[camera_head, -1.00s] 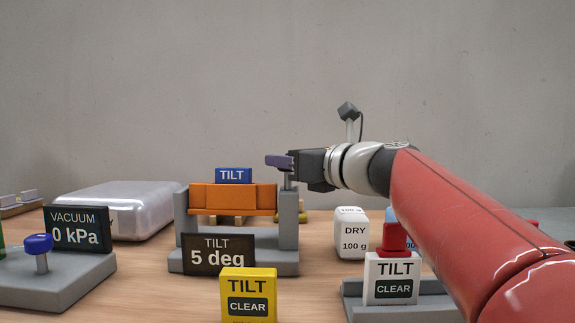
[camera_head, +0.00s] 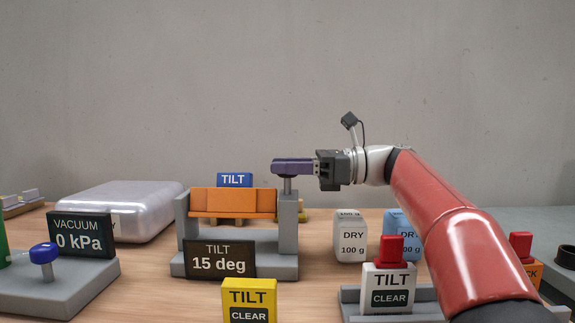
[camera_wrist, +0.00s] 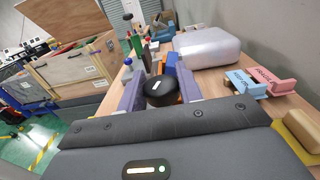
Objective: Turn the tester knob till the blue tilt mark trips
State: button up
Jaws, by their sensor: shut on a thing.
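The tilt tester (camera_head: 288,240) is a grey frame with an orange platform (camera_head: 233,204) between its posts. Its display (camera_head: 220,261) reads TILT 15 deg. A blue TILT mark (camera_head: 235,180) sits on the platform; its own readout, if any, is hidden. My gripper (camera_head: 290,167) is level above the tester's right post, shut on the knob on top of that post. In the wrist view the round black knob (camera_wrist: 161,91) sits between the purple fingers. In the head view the fingers hide the knob, and only its stem shows.
A yellow TILT mark (camera_head: 249,297) reading CLEAR stands in front. A white TILT mark (camera_head: 388,290) with a red top reads CLEAR at right. DRY 100 g blocks (camera_head: 350,238) stand behind it. The vacuum tester (camera_head: 50,288) is at left, a silver case (camera_head: 124,210) behind.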

jog(key=shift+n+g, duration=0.3)
jog(key=shift+g, duration=0.2)
jog(key=o, duration=0.9)
jog(key=shift+o, duration=0.2)
jog(key=d, duration=0.7)
jog(key=shift+w+d, duration=0.2)
jog(key=shift+d, duration=0.2)
